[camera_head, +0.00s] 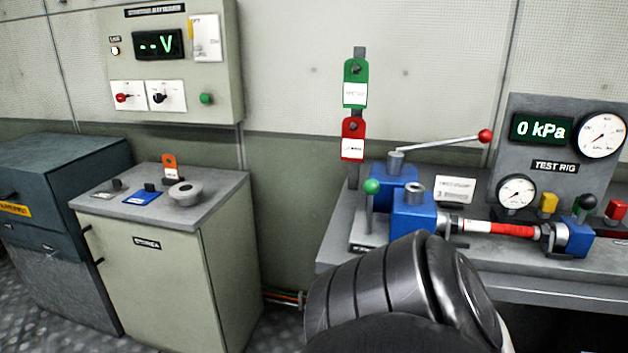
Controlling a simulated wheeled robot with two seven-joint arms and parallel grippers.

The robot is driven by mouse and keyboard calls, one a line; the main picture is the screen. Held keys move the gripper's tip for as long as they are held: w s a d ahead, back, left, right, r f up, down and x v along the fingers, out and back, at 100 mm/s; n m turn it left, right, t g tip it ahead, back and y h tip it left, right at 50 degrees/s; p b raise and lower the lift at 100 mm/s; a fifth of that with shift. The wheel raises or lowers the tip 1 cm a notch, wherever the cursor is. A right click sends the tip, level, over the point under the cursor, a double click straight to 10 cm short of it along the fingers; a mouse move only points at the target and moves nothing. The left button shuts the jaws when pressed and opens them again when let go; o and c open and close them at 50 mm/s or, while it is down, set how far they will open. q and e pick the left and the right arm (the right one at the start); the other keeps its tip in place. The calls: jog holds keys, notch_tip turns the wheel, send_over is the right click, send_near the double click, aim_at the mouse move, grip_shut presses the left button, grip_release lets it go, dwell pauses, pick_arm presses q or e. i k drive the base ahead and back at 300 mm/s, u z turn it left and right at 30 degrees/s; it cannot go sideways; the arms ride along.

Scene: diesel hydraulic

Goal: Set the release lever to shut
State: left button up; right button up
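A blue hand pump (412,217) stands on the grey bench at the right. A short upright lever with a green ball knob (372,187) stands at its left side; it may be the release lever, but no label on it can be read. A long silver pump handle with a red ball (485,136) slopes up to the right from the pump. Another lever with a black ball knob (587,202) stands on a blue block at the far right. Neither gripper is in view. A dark rounded part of my own arm covers the bench front below the pump.
A test rig panel (553,166) reads 0 kPa, with round gauges. Green (355,82) and red (352,139) tags hang behind the pump. A pale cabinet (150,260) holds small items at the left, under a wall panel (172,60). A floor gap separates cabinet and bench.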

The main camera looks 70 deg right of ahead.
aim_at(371, 187)
jog(key=i, duration=1.15)
jog(key=z, duration=3)
